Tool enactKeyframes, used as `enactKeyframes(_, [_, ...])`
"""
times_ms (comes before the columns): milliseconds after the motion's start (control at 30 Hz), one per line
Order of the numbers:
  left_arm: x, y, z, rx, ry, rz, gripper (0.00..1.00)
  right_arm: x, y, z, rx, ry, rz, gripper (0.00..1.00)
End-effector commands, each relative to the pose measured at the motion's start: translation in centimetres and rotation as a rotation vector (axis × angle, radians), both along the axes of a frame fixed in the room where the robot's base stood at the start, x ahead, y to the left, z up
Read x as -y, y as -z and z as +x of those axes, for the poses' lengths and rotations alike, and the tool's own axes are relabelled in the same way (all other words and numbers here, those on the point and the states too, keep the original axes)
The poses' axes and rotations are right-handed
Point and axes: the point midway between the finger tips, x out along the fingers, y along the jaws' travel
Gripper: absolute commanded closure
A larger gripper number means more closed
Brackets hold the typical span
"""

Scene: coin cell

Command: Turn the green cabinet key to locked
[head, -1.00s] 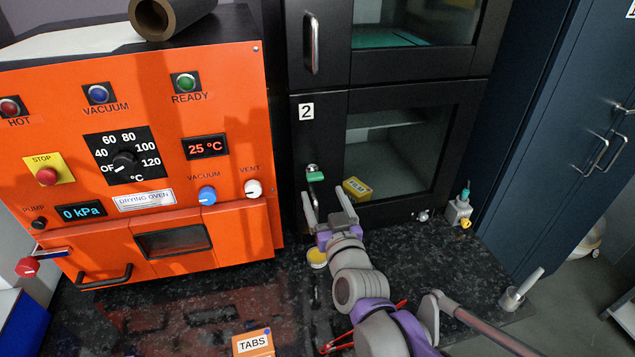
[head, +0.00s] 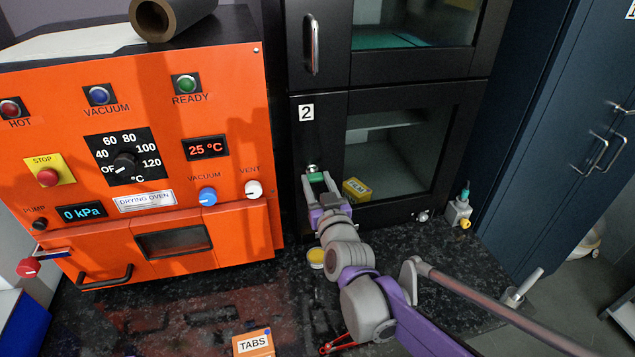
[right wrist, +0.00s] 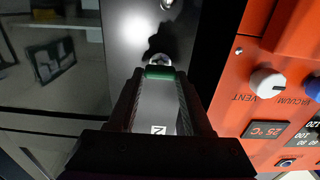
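The green key (head: 315,177) sits in the lock on the black cabinet's lower door, below the label 2 (head: 306,112). Its green handle lies crosswise in the head view. My right gripper (head: 319,186) is at the key, with one finger at each end of the handle. In the right wrist view the green key (right wrist: 159,72) fills the gap between the fingertips, and both fingers appear to touch it. The lock's metal collar (right wrist: 158,58) shows just past it. My left gripper is not in view.
The orange drying oven (head: 232,120) stands close on the left. A yellow box (head: 356,190) stands at the door's foot, just right of my gripper. A yellow-topped jar (head: 316,257) and an orange TABS box (head: 253,343) are on the dark counter.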

Motion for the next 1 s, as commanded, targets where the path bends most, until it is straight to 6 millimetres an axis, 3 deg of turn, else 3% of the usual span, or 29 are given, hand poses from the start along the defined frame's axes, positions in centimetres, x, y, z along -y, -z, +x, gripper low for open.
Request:
enactKeyframes(33, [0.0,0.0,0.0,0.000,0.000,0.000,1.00,0.0,0.0,0.0,0.000,0.000,0.000,0.74])
enactKeyframes(200, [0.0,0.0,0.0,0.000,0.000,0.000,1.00,0.0,0.0,0.0,0.000,0.000,0.000,1.00])
enactKeyframes(567, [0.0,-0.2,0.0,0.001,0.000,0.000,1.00,0.0,0.0,0.0,-0.011,0.000,0.057,1.00])
enactKeyframes(1000, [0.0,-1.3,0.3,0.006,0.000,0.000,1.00,0.2,-0.1,0.1,-0.078,0.000,0.394,1.00])
